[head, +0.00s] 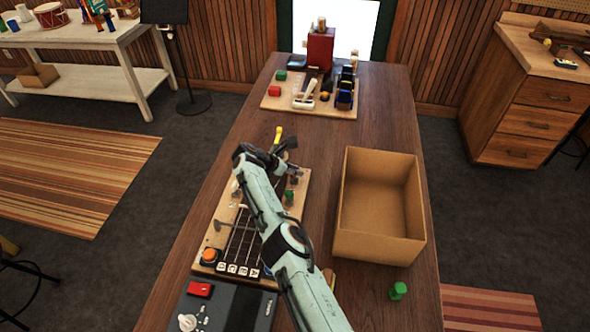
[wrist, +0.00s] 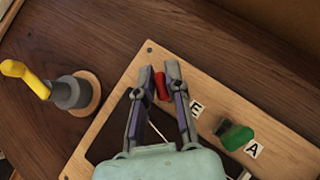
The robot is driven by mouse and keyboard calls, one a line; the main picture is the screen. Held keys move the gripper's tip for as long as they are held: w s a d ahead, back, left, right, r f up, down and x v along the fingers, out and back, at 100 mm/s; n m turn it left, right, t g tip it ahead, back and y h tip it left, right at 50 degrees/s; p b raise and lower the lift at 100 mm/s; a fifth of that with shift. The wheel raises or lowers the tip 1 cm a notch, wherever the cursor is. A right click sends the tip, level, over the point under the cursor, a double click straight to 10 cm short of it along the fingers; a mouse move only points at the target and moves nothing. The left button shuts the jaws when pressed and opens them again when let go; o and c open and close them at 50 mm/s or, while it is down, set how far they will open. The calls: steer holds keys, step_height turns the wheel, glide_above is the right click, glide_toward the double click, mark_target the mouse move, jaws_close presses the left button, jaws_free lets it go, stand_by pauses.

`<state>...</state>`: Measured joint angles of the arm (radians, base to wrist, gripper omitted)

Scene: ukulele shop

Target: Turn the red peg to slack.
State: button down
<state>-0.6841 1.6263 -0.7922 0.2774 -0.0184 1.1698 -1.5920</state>
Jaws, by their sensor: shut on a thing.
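In the wrist view my gripper (wrist: 161,80) is shut on the red peg (wrist: 161,86), with one finger on each side of it. The peg stands at the edge of a light wooden board, beside a tile marked E (wrist: 196,107). A green peg (wrist: 237,137) sits farther right on the board, beside a tile marked A (wrist: 253,149). In the head view my arm covers much of the stringed board (head: 238,225), and the red peg is hidden. A green peg (head: 289,196) shows on the board's right side.
An open cardboard box (head: 384,255) stands right of the board, with a green piece (head: 398,290) in front of it. A yellow-topped grey post (wrist: 72,93) stands close by the board. A dark panel with a red switch (head: 200,289) lies at the front. A loaded tray (head: 272,102) is at the back.

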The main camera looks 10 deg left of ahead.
steer(key=shift+s+a+r, duration=0.15)
steer(key=shift+a, duration=0.1)
steer(key=c, duration=1.1)
jaws_free()
steer(key=shift+d, duration=0.1)
steer(key=shift+c, duration=0.2)
